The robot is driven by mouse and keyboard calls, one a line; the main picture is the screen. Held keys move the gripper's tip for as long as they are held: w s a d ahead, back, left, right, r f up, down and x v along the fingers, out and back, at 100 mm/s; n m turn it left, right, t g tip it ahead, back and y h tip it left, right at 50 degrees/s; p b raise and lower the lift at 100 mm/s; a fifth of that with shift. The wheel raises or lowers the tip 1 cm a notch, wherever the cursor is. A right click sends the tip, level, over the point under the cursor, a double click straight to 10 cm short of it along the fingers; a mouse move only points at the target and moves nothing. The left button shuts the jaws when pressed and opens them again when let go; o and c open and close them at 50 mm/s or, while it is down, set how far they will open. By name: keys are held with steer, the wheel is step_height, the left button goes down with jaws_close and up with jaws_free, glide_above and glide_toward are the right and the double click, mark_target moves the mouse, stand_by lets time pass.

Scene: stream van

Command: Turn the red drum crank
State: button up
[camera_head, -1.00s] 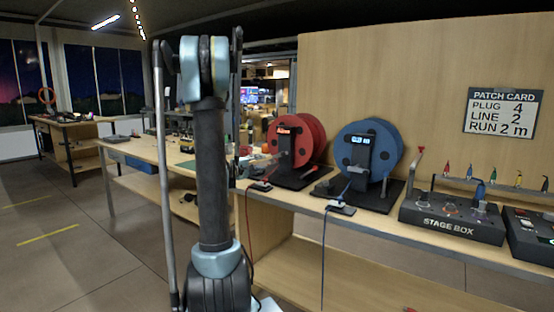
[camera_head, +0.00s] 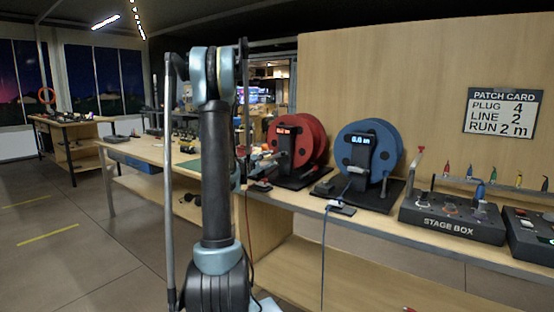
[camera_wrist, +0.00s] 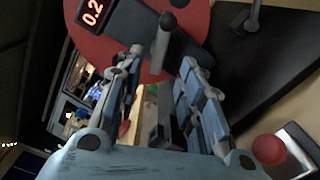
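The red drum (camera_head: 313,141) stands on a black base on the bench in the head view. It also fills the top of the wrist view (camera_wrist: 110,47), where its display (camera_wrist: 92,12) reads 0.2 in red digits. Its grey crank handle (camera_wrist: 161,42) points towards the wrist camera. My gripper (camera_wrist: 162,58) is open, with one finger on each side of the handle and gaps visible beside it. I cannot tell how deep the handle sits between the fingertips. In the head view my arm partly hides the gripper, at the left of the red drum.
A blue drum (camera_head: 368,151) stands right of the red one, its display (camera_head: 363,139) reading 0.0. A stage box (camera_head: 452,219) stands farther right on the bench. A patch card (camera_head: 503,113) hangs on the wall. A blue cable (camera_head: 323,258) hangs off the bench front.

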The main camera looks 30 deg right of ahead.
mark_target(277, 156)
steer(key=x, duration=0.9)
jaws_close()
